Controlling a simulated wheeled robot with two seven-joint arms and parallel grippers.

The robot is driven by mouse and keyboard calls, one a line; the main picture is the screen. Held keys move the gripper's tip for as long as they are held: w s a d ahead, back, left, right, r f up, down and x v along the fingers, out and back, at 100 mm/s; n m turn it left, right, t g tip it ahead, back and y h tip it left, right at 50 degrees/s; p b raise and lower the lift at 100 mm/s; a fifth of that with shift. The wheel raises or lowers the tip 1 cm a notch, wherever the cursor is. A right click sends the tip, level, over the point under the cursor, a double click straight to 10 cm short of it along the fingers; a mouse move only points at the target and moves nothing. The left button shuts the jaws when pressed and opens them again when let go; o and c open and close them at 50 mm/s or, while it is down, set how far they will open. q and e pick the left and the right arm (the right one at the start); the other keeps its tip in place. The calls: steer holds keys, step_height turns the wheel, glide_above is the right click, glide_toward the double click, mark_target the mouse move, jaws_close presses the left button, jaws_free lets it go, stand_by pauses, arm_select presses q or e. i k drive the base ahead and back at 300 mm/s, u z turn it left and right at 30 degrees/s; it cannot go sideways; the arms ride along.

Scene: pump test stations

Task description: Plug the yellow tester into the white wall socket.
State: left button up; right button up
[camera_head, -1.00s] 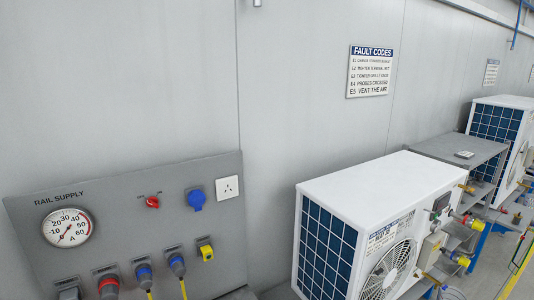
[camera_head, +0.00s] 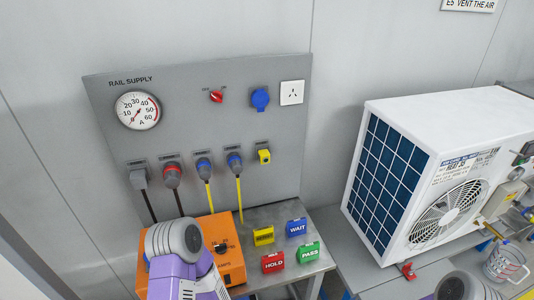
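The white wall socket (camera_head: 292,93) is a square plate with dark slots at the upper right of the grey rail supply panel. Nothing is plugged into it. A small yellow block (camera_head: 264,156) sits on the panel below the socket, under a dark label; it looks like the yellow tester, but it is too small to be certain. My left arm shows at the lower left as purple and grey links, in front of an orange box. A grey part of my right arm shows at the bottom right edge. Neither gripper's fingers are in view.
Several corded plugs hang below. The orange box (camera_head: 220,236) and yellow, blue, red and green signs stand on the metal bench (camera_head: 266,214). A white outdoor unit (camera_head: 428,121) stands right.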

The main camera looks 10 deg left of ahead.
mark_target(265, 155)
steer(key=k, duration=0.5)
steer(key=z, duration=1.5)
steer(key=i, duration=1.05)
steer(key=u, duration=2.55)
